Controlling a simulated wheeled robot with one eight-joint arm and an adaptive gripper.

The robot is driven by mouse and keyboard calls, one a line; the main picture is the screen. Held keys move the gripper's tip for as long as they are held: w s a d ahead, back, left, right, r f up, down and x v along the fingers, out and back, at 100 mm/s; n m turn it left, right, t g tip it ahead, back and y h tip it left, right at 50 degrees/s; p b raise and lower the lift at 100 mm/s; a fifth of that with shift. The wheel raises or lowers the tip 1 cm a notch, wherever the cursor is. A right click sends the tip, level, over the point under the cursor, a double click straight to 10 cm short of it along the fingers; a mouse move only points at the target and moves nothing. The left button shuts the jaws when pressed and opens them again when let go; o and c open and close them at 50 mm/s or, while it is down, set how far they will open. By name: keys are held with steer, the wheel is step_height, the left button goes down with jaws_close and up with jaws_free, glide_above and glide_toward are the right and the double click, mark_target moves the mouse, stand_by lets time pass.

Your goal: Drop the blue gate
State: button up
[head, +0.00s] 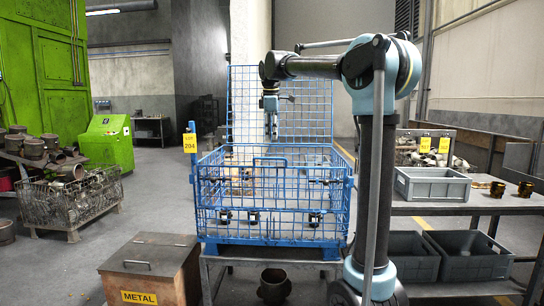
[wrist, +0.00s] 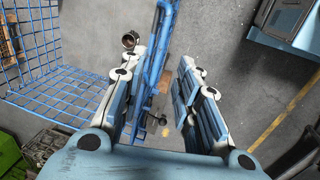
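The blue gate (head: 270,212) is the front wire panel of a blue mesh cage (head: 210,232). It stands upright, with several dark fittings along its lower part. My gripper (head: 271,125) points down over the cage in the head view. In the wrist view my gripper (wrist: 163,100) is open, its two fingers spread apart. Blue bars, apparently the gate's upper edge (wrist: 160,50), run through the gap between the fingers. I cannot tell whether a finger touches them. The palm hides what lies below it in that view.
A tall mesh panel (head: 308,95) rises at the cage's back. A yellow 204 tag (head: 189,143) hangs on the left post. A metal bin (head: 150,268) stands front left. Right are a bench with a grey crate (head: 432,184) and crates below. A scrap basket (head: 70,198) stands left.

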mark_target(272, 158)
steer(key=f, duration=0.3)
steer(key=w+f, duration=0.1)
steer(key=f, duration=0.5)
steer(key=shift+w+f, duration=0.1)
steer(key=shift+w, duration=0.25)
steer(key=shift+c, duration=0.2)
jaws_close()
